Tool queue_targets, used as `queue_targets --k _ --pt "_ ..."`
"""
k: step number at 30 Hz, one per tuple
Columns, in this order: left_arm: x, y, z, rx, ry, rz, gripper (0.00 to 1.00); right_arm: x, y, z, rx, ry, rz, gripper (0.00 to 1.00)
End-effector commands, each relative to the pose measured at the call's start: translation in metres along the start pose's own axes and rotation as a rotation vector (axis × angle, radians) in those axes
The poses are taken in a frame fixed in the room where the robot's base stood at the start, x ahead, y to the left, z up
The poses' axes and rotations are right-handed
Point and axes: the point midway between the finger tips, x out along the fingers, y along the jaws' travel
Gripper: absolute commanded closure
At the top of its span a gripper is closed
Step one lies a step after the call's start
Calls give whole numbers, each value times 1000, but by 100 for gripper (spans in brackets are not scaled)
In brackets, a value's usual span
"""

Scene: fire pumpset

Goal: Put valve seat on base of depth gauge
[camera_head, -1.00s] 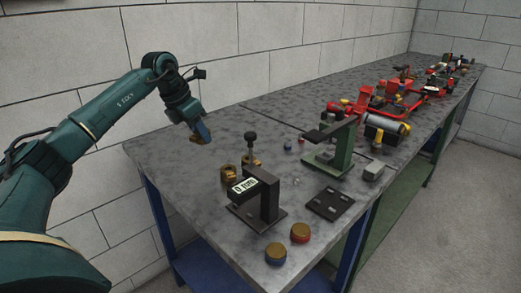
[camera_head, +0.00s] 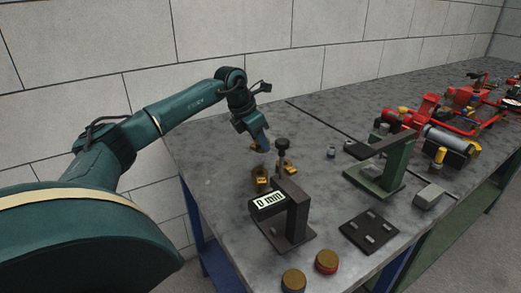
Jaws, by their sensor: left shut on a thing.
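The depth gauge (camera_head: 297,212) is a dark stand with a lit display reading "0 mm" on its arm. Its flat dark base (camera_head: 279,237) lies on the table, and I see nothing on the visible part. My left gripper (camera_head: 264,147) is above the table behind the gauge, shut on a small brass piece that seems to be the valve seat (camera_head: 254,147). Its fingers hide most of that piece. Another brass part (camera_head: 260,182) stands on the table just behind the gauge. My right gripper is not in view.
A black-knobbed tool (camera_head: 282,145) stands by a brass part (camera_head: 289,168) close to the gripper. Two round brass-topped caps (camera_head: 326,262) sit at the front edge. A black plate (camera_head: 369,231) and a green press (camera_head: 385,178) stand to the right. Red pump parts (camera_head: 452,118) lie beyond.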

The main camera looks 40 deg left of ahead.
Motion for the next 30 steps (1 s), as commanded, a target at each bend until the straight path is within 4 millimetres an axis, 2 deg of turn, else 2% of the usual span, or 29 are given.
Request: queue_targets --k 6,17,18,25,30 --pt "27 0 -12 0 1 0 95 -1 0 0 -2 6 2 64" --pt "31 0 -13 0 -1 0 95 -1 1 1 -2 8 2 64" --pt "30 0 -13 0 1 0 61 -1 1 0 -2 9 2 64" --pt "30 0 -13 0 2 0 42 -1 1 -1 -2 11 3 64" --pt "30 0 -13 0 2 0 42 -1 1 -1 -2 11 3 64"
